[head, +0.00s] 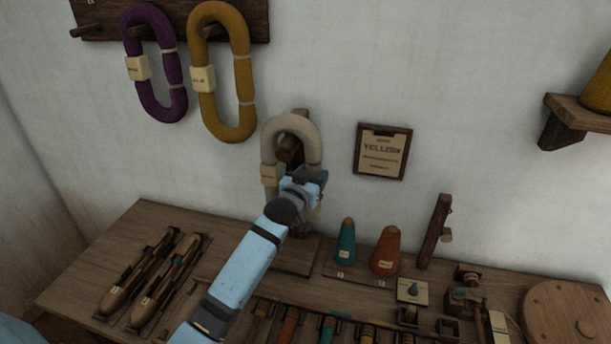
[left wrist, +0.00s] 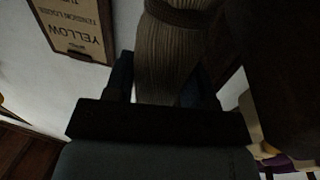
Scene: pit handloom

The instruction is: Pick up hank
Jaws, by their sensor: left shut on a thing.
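A cream hank (head: 292,127) hangs as a loop over a wooden peg post on the stand at the back of the bench in the head view. My left gripper (head: 308,182) is at the hank's lower right side and shut on it. In the left wrist view the ribbed strand of the hank (left wrist: 165,60) runs between the two fingers. The gripper and arm hide the lower part of the loop. A purple hank (head: 150,65) and a mustard hank (head: 243,80) hang from a wall rack at upper left. My right gripper is not in view.
A framed card reading YELLOW (head: 382,150) is on the wall, right of the hank. Green (head: 346,245) and orange (head: 386,252) cones stand close by on the bench (head: 150,225). Shuttles (head: 140,275) lie at left. A wall shelf (head: 575,118) is at right.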

